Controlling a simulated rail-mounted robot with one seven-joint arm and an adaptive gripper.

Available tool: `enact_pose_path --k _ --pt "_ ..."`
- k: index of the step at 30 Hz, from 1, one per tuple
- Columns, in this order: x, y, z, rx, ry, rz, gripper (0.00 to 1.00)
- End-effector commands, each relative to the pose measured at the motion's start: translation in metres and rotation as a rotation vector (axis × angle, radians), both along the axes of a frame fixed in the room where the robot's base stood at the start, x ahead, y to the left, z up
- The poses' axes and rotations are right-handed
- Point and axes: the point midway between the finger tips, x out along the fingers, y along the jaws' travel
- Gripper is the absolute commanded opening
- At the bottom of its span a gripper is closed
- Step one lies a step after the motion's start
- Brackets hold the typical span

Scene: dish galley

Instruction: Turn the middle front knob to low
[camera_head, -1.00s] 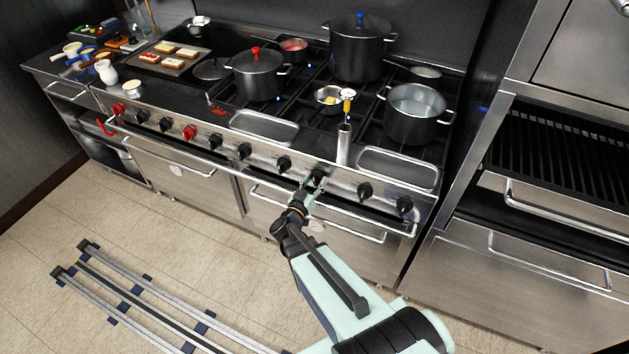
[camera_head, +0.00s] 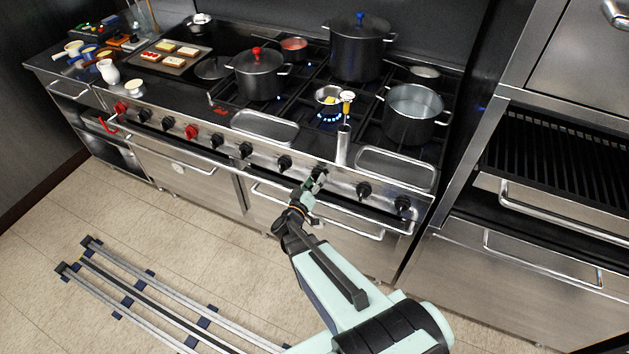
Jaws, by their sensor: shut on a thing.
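A black front knob (camera_head: 320,171) sits on the steel control panel of the range, right of centre, between two other black knobs. My gripper (camera_head: 314,181) is at the panel and shut on this knob, partly hiding it. The knob's marking and exact angle are too small to read. A small pan (camera_head: 328,98) with yellow pieces in it stands on the middle front burner, and a ring of blue flame (camera_head: 330,117) shows beneath it.
A black pot with a red-knobbed lid (camera_head: 257,75), a tall pot (camera_head: 359,45) and an open pot (camera_head: 414,112) stand on the range. Neighbouring knobs (camera_head: 284,162) (camera_head: 363,189) are close on both sides. An oven handle (camera_head: 335,226) runs below my gripper.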

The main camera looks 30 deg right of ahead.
Motion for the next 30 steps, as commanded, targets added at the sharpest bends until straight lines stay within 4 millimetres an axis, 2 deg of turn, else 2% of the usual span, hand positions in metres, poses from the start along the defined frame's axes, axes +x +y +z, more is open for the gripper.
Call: enact_pose_path --k 7,8,9,10,22,26,30 --pt "0.002 -0.001 0.002 -0.005 -0.004 0.000 0.15" --pt "0.002 -0.001 0.002 -0.006 -0.004 0.000 0.61" --pt "0.002 -0.001 0.002 -0.005 -0.004 0.000 0.75" --pt "0.002 -0.001 0.002 -0.005 -0.004 0.000 0.78" --pt "-0.002 0.003 0.001 -0.001 -0.002 0.000 0.78" --pt "-0.011 0.014 0.001 -0.002 -0.001 0.002 0.78" --pt "-0.026 0.033 0.002 -0.002 -0.001 0.004 0.78"
